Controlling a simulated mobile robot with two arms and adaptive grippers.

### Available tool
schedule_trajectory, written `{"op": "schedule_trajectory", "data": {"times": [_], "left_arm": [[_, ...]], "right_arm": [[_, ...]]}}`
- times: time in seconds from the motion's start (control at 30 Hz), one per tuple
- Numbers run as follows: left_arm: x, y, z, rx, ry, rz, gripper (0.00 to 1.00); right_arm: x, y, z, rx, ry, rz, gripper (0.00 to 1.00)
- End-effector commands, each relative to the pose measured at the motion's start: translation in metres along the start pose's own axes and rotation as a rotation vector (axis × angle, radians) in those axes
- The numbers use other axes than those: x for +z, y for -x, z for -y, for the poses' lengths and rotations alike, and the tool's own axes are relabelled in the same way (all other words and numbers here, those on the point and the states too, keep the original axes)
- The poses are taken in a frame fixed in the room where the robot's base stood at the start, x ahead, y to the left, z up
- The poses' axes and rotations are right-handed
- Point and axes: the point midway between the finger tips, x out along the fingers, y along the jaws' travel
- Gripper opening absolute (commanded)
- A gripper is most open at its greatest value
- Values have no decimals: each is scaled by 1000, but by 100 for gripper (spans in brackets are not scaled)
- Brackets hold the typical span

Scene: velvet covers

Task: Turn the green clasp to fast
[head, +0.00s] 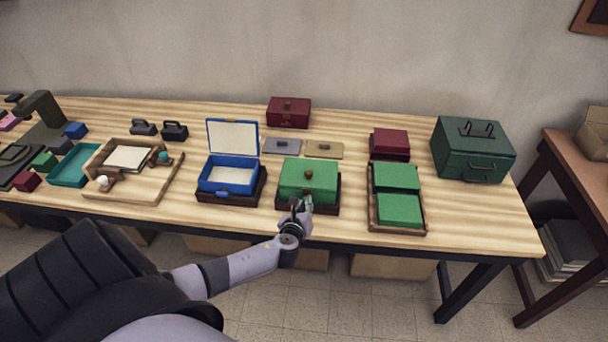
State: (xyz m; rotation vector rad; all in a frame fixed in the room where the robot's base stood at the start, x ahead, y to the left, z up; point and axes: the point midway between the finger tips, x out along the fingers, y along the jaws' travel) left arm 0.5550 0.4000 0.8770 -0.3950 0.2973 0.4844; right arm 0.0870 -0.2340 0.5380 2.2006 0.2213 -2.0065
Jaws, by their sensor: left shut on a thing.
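A green box (309,175) with a closed lid and a brown knob on top sits in a dark tray (331,208) near the table's front edge. My left gripper (300,205) is at the front face of this box and is shut on the green clasp there. The gripper hides most of the clasp, so I cannot tell which way it is turned. My right gripper is not in view.
A blue box (228,180) with its lid open stands just left of the green box. A wooden tray (398,228) with green covers is to the right. A dark green chest (471,150) stands at the right end. Bare table lies between the trays.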

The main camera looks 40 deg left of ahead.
Motion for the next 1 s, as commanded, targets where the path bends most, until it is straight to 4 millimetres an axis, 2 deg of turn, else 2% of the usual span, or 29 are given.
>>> {"op": "schedule_trajectory", "data": {"times": [0.03, 0.1, 0.4, 1.0], "left_arm": [[5, 2, 3, 15, -36, 0, 0], [4, 1, 4, 35, -85, 1, 0], [2, 0, 4, 98, -239, 1, 0], [0, 0, 3, 124, -303, 1, 0]], "right_arm": [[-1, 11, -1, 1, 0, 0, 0], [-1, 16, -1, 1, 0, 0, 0], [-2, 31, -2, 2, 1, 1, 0], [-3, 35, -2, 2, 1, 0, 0]]}}
